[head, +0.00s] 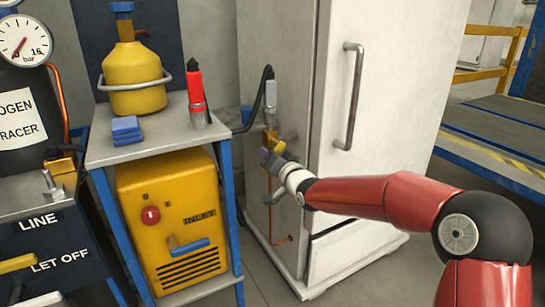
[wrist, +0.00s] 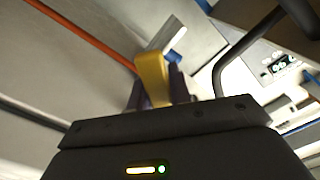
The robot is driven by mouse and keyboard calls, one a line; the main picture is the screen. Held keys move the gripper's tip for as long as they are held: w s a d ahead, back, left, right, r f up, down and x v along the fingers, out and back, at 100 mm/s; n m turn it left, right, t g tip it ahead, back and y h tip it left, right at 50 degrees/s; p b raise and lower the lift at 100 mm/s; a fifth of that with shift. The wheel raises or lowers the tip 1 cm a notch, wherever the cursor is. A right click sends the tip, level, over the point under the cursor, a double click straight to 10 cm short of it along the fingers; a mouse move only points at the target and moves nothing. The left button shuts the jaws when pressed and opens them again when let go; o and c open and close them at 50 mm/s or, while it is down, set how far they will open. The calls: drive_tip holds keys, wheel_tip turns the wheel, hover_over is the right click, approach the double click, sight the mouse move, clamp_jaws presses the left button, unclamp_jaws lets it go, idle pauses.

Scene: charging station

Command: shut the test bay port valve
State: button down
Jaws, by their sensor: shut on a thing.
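The port valve (head: 270,137) is a small brass fitting on the side of the white test bay cabinet (head: 283,50). A grey cylindrical coupling with a black hose stands on top of it. Its yellow handle (wrist: 153,78) shows in the wrist view between the dark fingers of my gripper (wrist: 155,90). My gripper (head: 270,157) is shut on this handle; in the head view it sits right at the valve, and the fingers partly hide the handle. The exact angle of the handle is hard to read.
The cabinet door handle (head: 351,95) juts out to the right. A copper pipe runs below the valve.

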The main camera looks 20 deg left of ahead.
drive_tip(key=shift+s+a+r+m+b, duration=0.25)
drive_tip(key=shift+r+m, duration=0.3)
drive_tip(key=shift+m, duration=1.2)
drive_tip(key=shift+s+a+r+m+b, duration=0.15)
drive_tip(key=shift+r+m+b, duration=0.3)
drive_tip(key=shift+m, duration=1.35)
drive_tip(key=shift+s+a+r+m+b, duration=0.1)
drive_tip(key=shift+s+r+m+b, duration=0.35)
drive_tip(key=shift+m, duration=1.3)
drive_tip(key=shift+w+r, duration=0.2)
drive_tip(key=shift+w, duration=0.05)
drive_tip(key=c, duration=1.3)
unclamp_jaws()
drive_tip(key=shift+d, duration=0.1)
drive_tip(key=shift+v, duration=3.85)
drive_tip(key=shift+s+f, duration=0.1)
